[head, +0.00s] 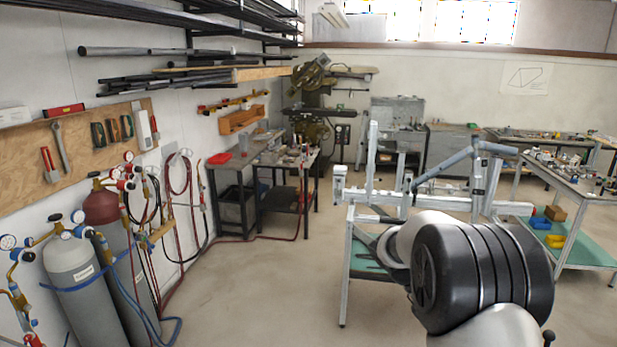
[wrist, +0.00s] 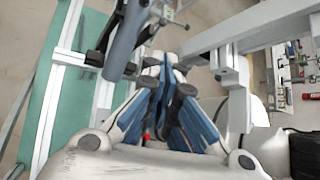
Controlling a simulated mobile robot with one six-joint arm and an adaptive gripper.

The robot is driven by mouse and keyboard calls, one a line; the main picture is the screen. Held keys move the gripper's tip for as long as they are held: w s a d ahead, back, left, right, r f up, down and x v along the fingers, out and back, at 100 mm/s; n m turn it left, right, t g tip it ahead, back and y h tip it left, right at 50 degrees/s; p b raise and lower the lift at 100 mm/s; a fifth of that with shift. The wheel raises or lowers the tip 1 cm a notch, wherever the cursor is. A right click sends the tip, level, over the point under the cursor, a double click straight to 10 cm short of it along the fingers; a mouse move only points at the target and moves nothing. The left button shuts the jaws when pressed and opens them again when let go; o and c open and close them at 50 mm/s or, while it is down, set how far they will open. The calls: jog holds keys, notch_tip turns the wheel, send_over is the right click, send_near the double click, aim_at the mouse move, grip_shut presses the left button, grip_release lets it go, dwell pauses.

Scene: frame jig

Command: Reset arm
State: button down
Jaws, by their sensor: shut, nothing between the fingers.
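My gripper (wrist: 167,66) is shut and empty in the wrist view, its blue and grey fingers meeting near the picture's middle. In the head view my arm covers the right foreground and the gripper cannot be made out. The frame jig (head: 373,150) of pale metal profiles stands just beyond my arm. A blue-grey bicycle frame (head: 448,163) is mounted on it. In the wrist view a blue-grey tube (wrist: 125,42) passes just left of the fingertips, and a jig beam (wrist: 250,27) runs to their right. I cannot tell whether the fingers touch either.
Gas cylinders (head: 77,280) with hoses stand at the left wall. A workbench (head: 285,160) is behind them, and a table with parts (head: 575,190) is at the right. A green lower shelf (wrist: 80,75) lies below the jig. The floor at centre left is clear.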

jog(key=s+a+f+m+t+y+b, duration=0.4)
jog(key=s+a+m+t+b, duration=0.1)
jog(key=s+a+m+b, duration=0.3)
jog(key=s+a+f+m+t+y+b, duration=0.4)
jog(key=s+a+m+b, duration=0.4)
jog(key=s+a, duration=0.3)
jog(key=shift+a+f+m+t, duration=0.3)
jog(key=shift+f+t, duration=0.25)
jog(key=shift+t, duration=0.55)
